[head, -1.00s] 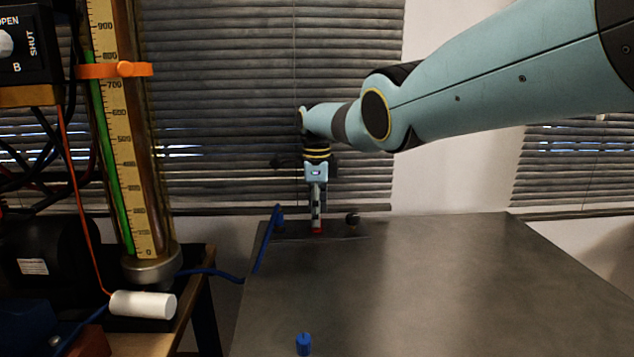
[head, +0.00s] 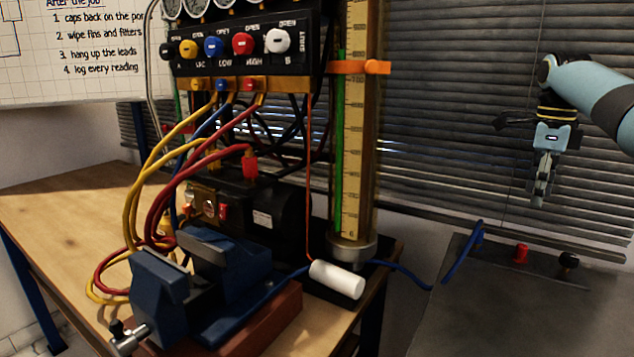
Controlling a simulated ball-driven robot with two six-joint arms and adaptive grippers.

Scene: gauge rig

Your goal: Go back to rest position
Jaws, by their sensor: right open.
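My right gripper (head: 539,198) hangs pointing down at the right of the head view, in front of the window blinds. It is open, with nothing seen between its fingers. It is above and apart from a small red cap-like piece (head: 520,253) that stands on the flat plate (head: 540,277) at the back of the grey table. A black knob-like piece (head: 569,262) stands to the right of the red one. My left gripper is out of view.
A valve manifold (head: 245,45) with coloured knobs and hoses, a tall gauge tube (head: 355,120), a white cylinder (head: 337,279) and a blue vise (head: 190,280) crowd the wooden bench (head: 60,205). A blue hose (head: 405,275) reaches the grey table. Air around the right gripper looks clear.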

